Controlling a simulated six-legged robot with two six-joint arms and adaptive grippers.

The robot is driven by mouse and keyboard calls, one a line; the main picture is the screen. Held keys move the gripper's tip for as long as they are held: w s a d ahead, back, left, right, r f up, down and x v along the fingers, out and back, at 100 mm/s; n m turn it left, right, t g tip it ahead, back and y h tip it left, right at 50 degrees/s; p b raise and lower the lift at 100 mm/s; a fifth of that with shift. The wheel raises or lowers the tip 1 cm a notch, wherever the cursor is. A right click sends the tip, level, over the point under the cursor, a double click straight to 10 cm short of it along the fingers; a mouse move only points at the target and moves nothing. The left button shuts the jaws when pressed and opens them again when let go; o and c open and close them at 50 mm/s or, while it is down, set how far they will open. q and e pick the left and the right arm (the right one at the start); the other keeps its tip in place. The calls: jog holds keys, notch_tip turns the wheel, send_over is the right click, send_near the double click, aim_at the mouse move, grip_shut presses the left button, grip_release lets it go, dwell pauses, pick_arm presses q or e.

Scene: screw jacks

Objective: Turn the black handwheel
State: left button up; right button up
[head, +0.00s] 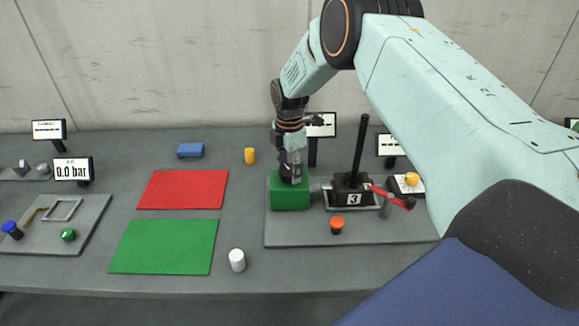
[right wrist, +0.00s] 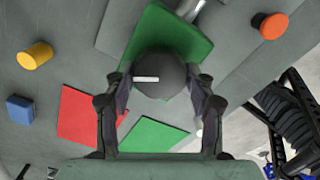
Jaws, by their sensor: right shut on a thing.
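The black handwheel (right wrist: 160,76) is a dark round knob with a white mark on its top. It sits on the green block (head: 290,196), which also shows in the right wrist view (right wrist: 165,35). My right gripper (head: 290,180) points down over this block. In the right wrist view its two fingers (right wrist: 161,88) stand on either side of the handwheel and are shut on it. In the head view the gripper hides most of the handwheel. The white mark lies roughly left to right in the right wrist view. My left gripper is not in view.
Right of the block stands a black unit (head: 352,190) marked 3, with an upright lever and a red handle. An orange knob (head: 337,225) is in front. A display (head: 73,170) reads 0.0 bar.

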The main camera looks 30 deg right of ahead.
jog(key=shift+w+r+m, duration=0.15)
jog(key=shift+m, duration=0.25)
